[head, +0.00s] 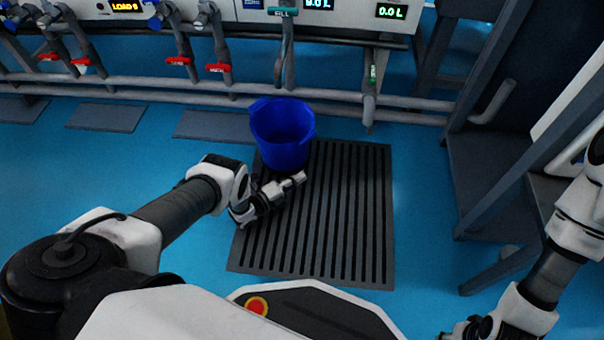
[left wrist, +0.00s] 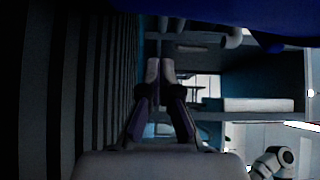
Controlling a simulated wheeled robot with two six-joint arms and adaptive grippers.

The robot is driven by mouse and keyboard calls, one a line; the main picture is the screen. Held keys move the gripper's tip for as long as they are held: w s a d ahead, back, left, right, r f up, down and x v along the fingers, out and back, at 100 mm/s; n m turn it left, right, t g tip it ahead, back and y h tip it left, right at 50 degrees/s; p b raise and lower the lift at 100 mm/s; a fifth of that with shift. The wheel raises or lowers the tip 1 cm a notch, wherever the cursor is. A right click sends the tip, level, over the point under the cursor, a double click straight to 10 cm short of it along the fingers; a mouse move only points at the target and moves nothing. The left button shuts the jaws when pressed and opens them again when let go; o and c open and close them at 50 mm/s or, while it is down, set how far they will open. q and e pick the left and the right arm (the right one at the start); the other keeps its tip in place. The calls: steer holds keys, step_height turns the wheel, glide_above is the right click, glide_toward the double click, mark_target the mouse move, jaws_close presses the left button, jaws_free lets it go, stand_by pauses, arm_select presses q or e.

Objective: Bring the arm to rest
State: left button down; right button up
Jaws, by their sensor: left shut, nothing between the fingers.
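My left arm reaches in from the left in the head view. Its gripper (head: 299,179) is shut and empty, low over the slatted dark grate. In the left wrist view its two fingertips (left wrist: 160,70) are close together with nothing held between them. A blue bucket (head: 283,140) stands upright at the grate's back left corner, just behind the left gripper. Its blue side also shows along the top of the left wrist view (left wrist: 255,14). My right arm hangs at the lower right. Its gripper (head: 458,332) is partly cut off by the bottom edge.
The slatted grate (head: 340,262) lies on the blue floor. Behind it run horizontal pipes (head: 415,103), with red-handled valves (head: 178,61) at left and a green FILL tap (head: 283,12) above. A dark frame (head: 488,190) stands at right. The floor left of the grate is mostly clear.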

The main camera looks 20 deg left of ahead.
arm_select(q)
steer(key=p+v, duration=0.1)
steer(key=v, duration=0.4)
steer(key=shift+s+a+r+p, duration=0.1)
steer(key=shift+s+a+p, duration=0.15)
steer(key=shift+p, duration=0.15)
steer(key=shift+s+a, duration=0.2)
steer(key=shift+s, duration=0.15)
arm_select(e)
steer(key=shift+w+a+r, duration=0.1)
steer(key=shift+a+r, duration=0.1)
steer(key=shift+r, duration=1.25)
